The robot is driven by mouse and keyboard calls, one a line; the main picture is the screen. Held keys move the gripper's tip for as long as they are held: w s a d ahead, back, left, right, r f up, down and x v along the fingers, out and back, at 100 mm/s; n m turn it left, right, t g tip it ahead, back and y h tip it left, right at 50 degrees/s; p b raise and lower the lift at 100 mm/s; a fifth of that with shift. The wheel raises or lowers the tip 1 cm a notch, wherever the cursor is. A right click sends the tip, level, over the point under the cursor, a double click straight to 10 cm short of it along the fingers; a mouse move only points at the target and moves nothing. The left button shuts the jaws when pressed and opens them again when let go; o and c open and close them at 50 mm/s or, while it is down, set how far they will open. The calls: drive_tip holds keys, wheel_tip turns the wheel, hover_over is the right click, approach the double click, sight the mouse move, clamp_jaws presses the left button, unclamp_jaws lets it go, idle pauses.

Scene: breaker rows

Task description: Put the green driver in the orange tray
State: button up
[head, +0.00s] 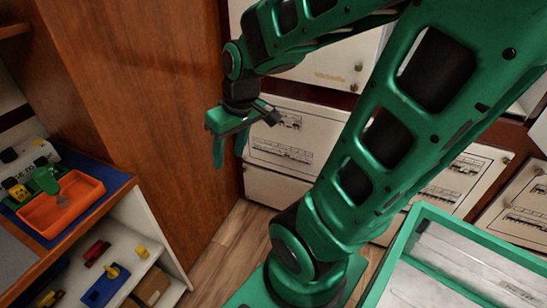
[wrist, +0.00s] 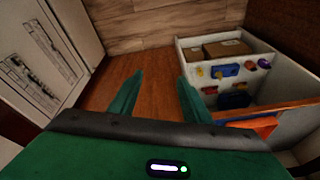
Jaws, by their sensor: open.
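The orange tray (head: 68,212) sits on a blue mat on top of the low shelf unit at the left of the head view. A green object, likely the green driver (head: 46,180), shows at the tray's back left, overlapping its rim; I cannot tell whether it rests inside or on the edge. My gripper (head: 231,148) hangs well to the right of the tray, open and empty. In the wrist view its two green fingers (wrist: 158,98) are spread with nothing between them. An orange part, likely the tray (wrist: 258,126), shows at the right there.
Below the tray, a white shelf (head: 125,248) holds blue, red and yellow items and a cardboard box (head: 152,286). A tall brown wooden panel (head: 140,110) stands between shelf and gripper. White breaker panels (head: 290,140) line the back. Wooden floor (head: 215,250) is clear.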

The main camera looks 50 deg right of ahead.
drive_tip(key=s+d+r+m+g, duration=0.1)
drive_tip(key=s+d+m, duration=0.1)
drive_tip(key=s, duration=0.4)
drive_tip(key=s+d+m+g, duration=0.2)
drive_tip(key=s+m, duration=0.2)
drive_tip(key=s, duration=0.2)
drive_tip(key=shift+s+d+r, duration=0.25)
drive_tip(key=shift+d+r, duration=0.1)
drive_tip(key=shift+d, duration=0.05)
